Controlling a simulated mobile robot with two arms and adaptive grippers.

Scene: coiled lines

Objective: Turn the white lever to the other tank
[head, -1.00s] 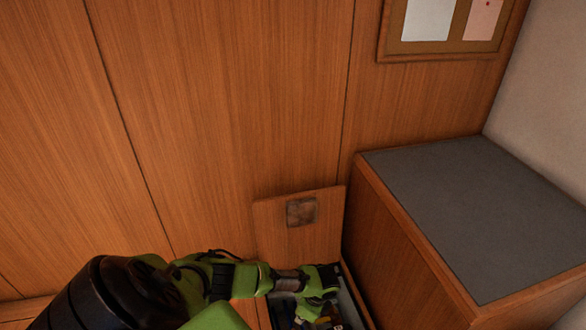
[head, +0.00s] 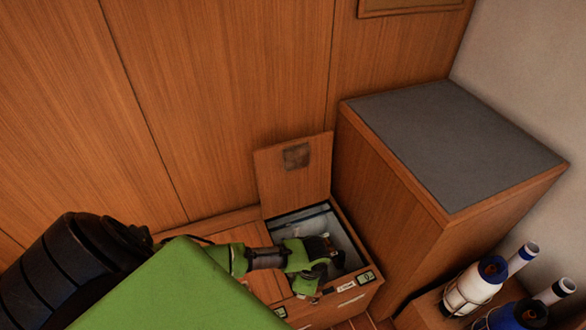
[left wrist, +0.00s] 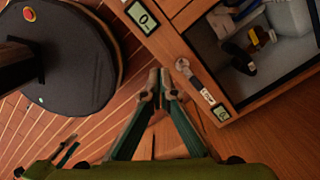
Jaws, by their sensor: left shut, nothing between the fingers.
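The white lever (left wrist: 207,97) lies on the wooden front rim of an open locker, its metal pivot end towards the upper left. It points towards the small display (left wrist: 221,113) at the right, away from the other display (left wrist: 141,17). In the head view the lever (head: 346,288) shows as a small white piece beside the right display (head: 367,278). My left gripper (left wrist: 159,73) is shut and empty, its tips a little short of the pivot end and apart from the lever in the picture. In the head view my left gripper (head: 313,286) is over the locker's front rim.
The locker lid (head: 295,180) stands open against the panelled wall. Fittings inside the locker (left wrist: 262,50) are partly hidden. A grey-topped cabinet (head: 450,145) stands to the right. A round dark stool-like object (left wrist: 65,70) shows in the wrist view.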

